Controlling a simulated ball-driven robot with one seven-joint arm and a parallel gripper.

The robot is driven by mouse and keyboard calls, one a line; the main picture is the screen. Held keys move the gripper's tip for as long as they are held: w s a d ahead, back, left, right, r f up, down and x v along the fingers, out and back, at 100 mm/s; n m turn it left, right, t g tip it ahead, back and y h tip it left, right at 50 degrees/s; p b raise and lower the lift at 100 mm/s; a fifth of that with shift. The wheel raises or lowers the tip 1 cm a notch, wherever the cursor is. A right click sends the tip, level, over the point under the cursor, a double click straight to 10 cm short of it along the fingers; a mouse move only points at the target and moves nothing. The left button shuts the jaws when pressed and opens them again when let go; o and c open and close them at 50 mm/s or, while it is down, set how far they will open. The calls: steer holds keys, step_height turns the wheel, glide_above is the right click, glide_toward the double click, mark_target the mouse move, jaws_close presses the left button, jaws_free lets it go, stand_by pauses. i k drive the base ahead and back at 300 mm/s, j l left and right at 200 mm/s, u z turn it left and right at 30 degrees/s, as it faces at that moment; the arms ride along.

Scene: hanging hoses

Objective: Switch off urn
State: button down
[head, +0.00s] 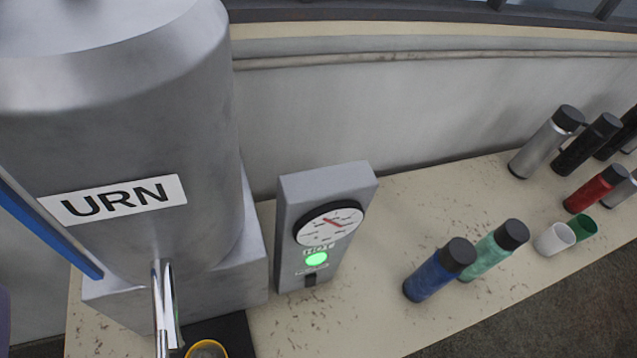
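The urn (130,60) is a large grey metal cylinder with a white URN label (115,199), filling the left of the head view. A blue strip (50,230) runs slantwise along its left side. A chrome tap (165,300) projects at its lower front. Right of the urn stands a grey control box (327,181) with a round white dial (328,224) and red needle. Below the dial a green lamp (316,259) is lit, and under it is a small black switch (310,280). Its exact position is too small to tell. My gripper is not in view.
A yellow-rimmed cup (207,349) sits on a black mat below the tap. On the speckled counter (375,300) stand a blue bottle (430,277), a green bottle (490,255), a white cup (553,238) and several more flasks at right.

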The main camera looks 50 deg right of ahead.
mark_target(309, 280)
steer(key=j+z, duration=0.25)
steer(key=j, duration=0.2)
steer(key=j+z, duration=0.25)
steer(key=j, duration=0.2)
steer(key=k+j+z, duration=0.6)
steer(key=j+z, duration=0.15)
steer(key=k+j+z, duration=0.35)
steer(key=i+l, duration=0.05)
steer(key=l, duration=0.05)
